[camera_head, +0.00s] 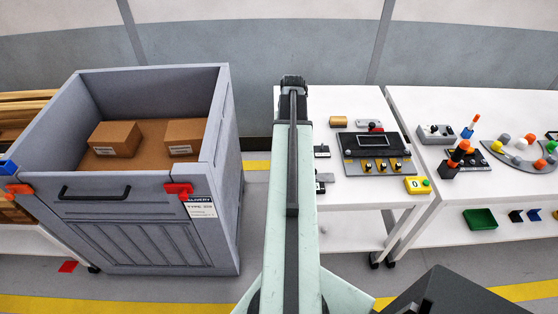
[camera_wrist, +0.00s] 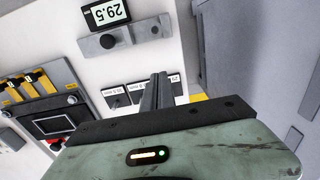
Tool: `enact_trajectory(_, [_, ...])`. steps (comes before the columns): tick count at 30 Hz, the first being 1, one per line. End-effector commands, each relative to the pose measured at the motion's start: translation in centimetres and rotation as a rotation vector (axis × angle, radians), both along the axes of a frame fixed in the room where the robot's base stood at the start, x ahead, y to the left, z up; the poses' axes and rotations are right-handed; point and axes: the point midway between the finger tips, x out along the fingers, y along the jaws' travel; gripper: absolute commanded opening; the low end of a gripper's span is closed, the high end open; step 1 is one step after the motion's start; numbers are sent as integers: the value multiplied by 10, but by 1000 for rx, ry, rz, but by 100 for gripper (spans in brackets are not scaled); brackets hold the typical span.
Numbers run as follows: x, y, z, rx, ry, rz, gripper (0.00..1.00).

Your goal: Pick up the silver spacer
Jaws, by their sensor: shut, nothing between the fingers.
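I cannot make out a silver spacer for certain in either view. In the wrist view, a grey bar (camera_wrist: 135,35) with a small round dark piece on it lies beside a display reading 29.5 (camera_wrist: 105,13). Small labelled plates (camera_wrist: 116,97) stand in a row on the white table, partly hidden behind my fingers. My gripper (camera_wrist: 158,80) is shut and empty, with its fingers in front of this row. In the head view my gripper (camera_head: 293,82) is at the far end of my arm, over the left edge of the white table; the arm hides part of the tabletop.
A grey crate (camera_head: 150,200) with two cardboard boxes stands left. On the white table (camera_head: 345,100) are a black panel (camera_head: 376,168) with a screen and a yellow button box (camera_head: 418,186). A second table (camera_head: 500,108) at right holds coloured parts.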

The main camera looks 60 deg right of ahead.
Motion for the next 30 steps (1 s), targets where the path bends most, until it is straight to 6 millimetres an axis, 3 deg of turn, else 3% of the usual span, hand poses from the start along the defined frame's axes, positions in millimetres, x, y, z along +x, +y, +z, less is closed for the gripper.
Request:
enact_trajectory(6, [-2,-1,-2,0,0,-4,0])
enact_trajectory(11, [-2,-1,-16,0,0,-4,0])
enact_trajectory(26, [-3,-1,-114,0,0,-5,0])
enact_trajectory(27, [-11,9,-103,0,0,-6,0])
enact_trajectory(30, [-21,24,-100,0,0,-6,0])
